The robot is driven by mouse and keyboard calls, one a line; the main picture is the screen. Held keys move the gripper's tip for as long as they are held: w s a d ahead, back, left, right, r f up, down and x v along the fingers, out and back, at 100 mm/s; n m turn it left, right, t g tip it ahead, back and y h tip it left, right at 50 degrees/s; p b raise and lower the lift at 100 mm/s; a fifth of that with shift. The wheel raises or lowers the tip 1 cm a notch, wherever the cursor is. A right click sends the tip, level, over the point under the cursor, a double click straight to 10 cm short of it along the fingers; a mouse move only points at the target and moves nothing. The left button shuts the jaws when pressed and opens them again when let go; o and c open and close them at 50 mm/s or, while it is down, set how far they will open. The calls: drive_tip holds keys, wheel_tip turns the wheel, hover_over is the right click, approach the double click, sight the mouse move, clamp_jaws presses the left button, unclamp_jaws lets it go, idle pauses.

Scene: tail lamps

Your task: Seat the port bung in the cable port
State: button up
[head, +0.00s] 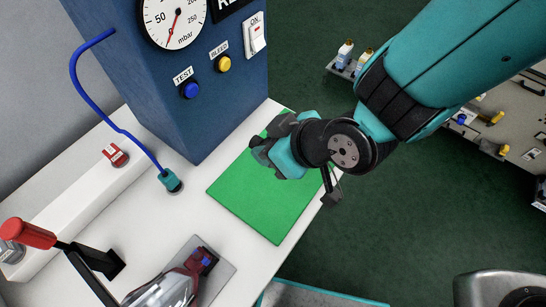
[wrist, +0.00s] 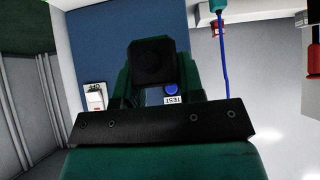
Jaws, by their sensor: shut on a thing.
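My gripper (head: 264,150) hangs over the green mat and is mostly seen from behind its wrist. In the wrist view my gripper (wrist: 153,85) is shut on a dark, blocky piece with a rounded face (wrist: 153,62), which I take to be the port bung. The head view does not show the piece clearly. The tail lamp (head: 165,290), clear and dark red with a small blue part (head: 205,261), lies on a grey plate at the bottom, apart from the gripper. I cannot make out the cable port.
The blue tester cabinet (head: 190,120) with gauge and buttons stands behind the green mat (head: 250,205). A blue hose (head: 88,95) runs to a teal plug (head: 171,181) on the white bench. A red-handled lever (head: 28,234) stands left of the lamp. A red part (head: 115,155) sits farther back.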

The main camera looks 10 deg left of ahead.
wheel_tip(320, 180, down, 15)
drive_tip(key=shift+r, duration=0.15)
idle(0.4)
drive_tip(key=shift+f, duration=0.3)
drive_tip(key=o, duration=0.9)
drive_tip(key=shift+r, duration=0.1)
drive_tip(key=shift+r, duration=0.1)
